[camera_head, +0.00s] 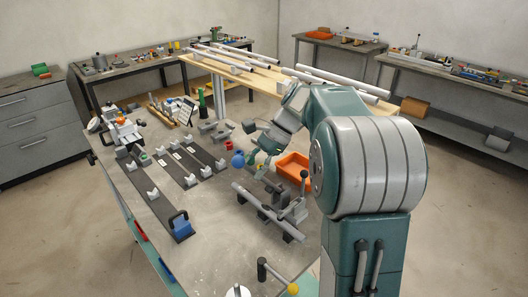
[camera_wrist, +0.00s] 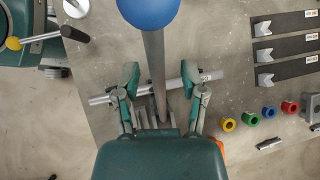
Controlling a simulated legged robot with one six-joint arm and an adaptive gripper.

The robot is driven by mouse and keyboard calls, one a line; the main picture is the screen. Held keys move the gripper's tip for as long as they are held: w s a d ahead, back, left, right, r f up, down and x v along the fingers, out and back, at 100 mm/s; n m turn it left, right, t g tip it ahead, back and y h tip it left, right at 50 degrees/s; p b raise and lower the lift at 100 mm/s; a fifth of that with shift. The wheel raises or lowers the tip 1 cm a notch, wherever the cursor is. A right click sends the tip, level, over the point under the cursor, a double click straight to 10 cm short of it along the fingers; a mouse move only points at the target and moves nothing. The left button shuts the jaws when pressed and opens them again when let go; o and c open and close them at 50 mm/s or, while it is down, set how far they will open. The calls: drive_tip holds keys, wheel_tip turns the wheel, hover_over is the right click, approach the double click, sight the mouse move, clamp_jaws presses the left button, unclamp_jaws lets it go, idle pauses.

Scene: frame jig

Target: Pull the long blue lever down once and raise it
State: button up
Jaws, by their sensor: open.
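The long lever has a blue ball knob (camera_wrist: 148,10) at the top edge of the wrist view and a straight grey shaft (camera_wrist: 155,55). In the head view the blue knob (camera_head: 238,160) is beside my gripper (camera_head: 262,167), and most of its shaft is hard to make out. My gripper, also in the wrist view (camera_wrist: 160,80), is open. Its two green-tipped fingers stand either side of the shaft, below the knob in the picture, with visible gaps on both sides. The lever's foot is hidden behind my gripper body.
A grey tube (camera_head: 265,212) lies in a clamp fixture near my gripper, with a black-knobbed lever (camera_head: 304,175) beside it. An orange tray (camera_head: 293,168) is just right. Dark strips with V-blocks (camera_head: 180,170) lie left. A black-handled, yellow-balled crank (camera_head: 262,270) stands at the front.

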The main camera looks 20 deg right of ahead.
drive_tip(key=v, duration=1)
drive_tip(key=shift+d+r, duration=0.2)
drive_tip(key=shift+d, duration=0.2)
drive_tip(key=shift+w, duration=0.1)
